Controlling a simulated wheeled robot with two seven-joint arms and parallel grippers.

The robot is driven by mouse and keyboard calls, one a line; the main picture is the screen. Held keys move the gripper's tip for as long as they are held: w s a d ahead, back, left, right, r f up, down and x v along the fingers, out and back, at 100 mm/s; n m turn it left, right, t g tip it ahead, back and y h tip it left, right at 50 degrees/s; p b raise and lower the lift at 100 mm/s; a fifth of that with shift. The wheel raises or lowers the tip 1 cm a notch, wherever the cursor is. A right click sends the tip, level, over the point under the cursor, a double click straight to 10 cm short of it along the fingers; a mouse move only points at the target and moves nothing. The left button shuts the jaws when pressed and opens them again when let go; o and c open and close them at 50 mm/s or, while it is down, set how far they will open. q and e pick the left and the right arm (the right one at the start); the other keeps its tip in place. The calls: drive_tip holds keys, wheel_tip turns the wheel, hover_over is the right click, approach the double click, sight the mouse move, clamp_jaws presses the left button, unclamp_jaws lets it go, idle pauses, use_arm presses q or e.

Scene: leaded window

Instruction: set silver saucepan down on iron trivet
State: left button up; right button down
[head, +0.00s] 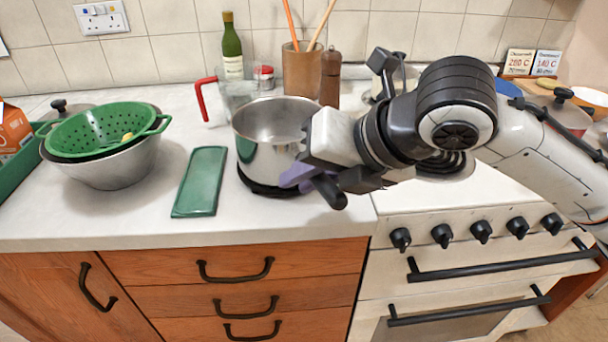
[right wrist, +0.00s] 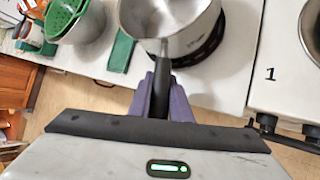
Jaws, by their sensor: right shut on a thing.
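The silver saucepan (head: 270,130) is upright on the white counter, left of the stove. Its dark handle points toward the front right. The dark iron trivet (head: 262,188) shows as a black rim under the pan's base; in the right wrist view the trivet (right wrist: 213,45) shows beyond the pan's right side. Whether the pan touches it or hangs slightly above I cannot tell. My right gripper (head: 308,182) is shut on the saucepan's handle (right wrist: 162,85), with purple fingers on both sides in the right wrist view. The saucepan (right wrist: 180,25) shows there too. My left gripper is out of view.
A green spoon rest or tray (head: 200,182) lies left of the pan. A green colander (head: 105,130) sits in a steel bowl further left. Behind stand a glass jug (head: 238,95), a green bottle (head: 232,50), a utensil crock (head: 302,72) and a pepper mill (head: 330,75). The stove (head: 470,205) is right.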

drive_tip(key=c, duration=1.6)
unclamp_jaws()
drive_tip(key=shift+f, duration=0.25)
drive_tip(key=shift+o, duration=0.2)
drive_tip(key=shift+r, duration=0.1)
